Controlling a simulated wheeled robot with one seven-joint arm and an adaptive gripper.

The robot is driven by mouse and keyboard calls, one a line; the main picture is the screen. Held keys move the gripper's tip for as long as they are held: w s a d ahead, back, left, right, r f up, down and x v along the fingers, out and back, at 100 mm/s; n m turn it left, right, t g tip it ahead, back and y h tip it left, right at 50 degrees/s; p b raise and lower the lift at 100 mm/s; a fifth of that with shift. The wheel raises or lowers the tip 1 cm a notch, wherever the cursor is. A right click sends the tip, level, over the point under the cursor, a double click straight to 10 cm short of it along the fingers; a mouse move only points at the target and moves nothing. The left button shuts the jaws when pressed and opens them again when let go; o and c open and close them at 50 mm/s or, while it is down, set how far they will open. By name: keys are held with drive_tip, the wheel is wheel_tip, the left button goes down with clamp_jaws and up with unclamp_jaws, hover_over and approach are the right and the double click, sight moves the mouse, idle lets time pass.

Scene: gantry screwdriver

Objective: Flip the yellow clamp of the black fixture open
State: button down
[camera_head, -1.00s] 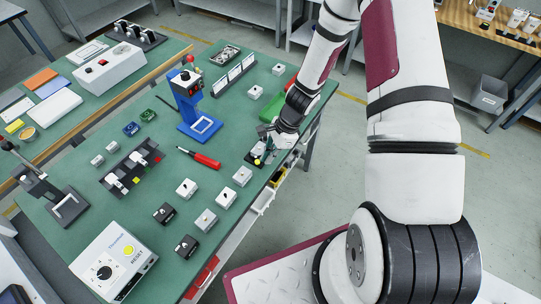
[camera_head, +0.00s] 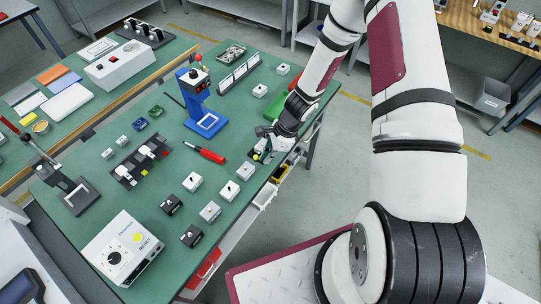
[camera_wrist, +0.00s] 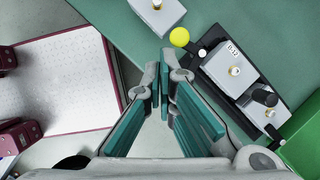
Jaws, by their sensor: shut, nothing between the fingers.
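The black fixture (camera_wrist: 250,116) lies at the right in the wrist view, with a grey box (camera_wrist: 232,70) labelled B-12 in it. The clamp's round yellow knob (camera_wrist: 180,37) shows at the fixture's upper left end, beside the grey box. My gripper (camera_wrist: 164,58) is shut and empty. Its fingertips are left of the fixture and just below the knob in the picture; I cannot tell whether they touch it. In the head view the yellow knob (camera_head: 256,157) is small beside my gripper (camera_head: 265,157), which partly hides the fixture.
A green bin (camera_wrist: 304,145) stands right beside the fixture. Another grey box (camera_wrist: 158,12) lies near the knob. A red screwdriver (camera_head: 207,154) and several grey boxes lie on the green table (camera_head: 160,185). The table edge runs close to my gripper.

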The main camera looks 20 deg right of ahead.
drive_tip(key=shift+w, duration=0.15)
drive_tip(key=shift+w+a+b, duration=0.1)
drive_tip(key=shift+w+b, duration=0.55)
drive_tip(key=shift+w, duration=0.05)
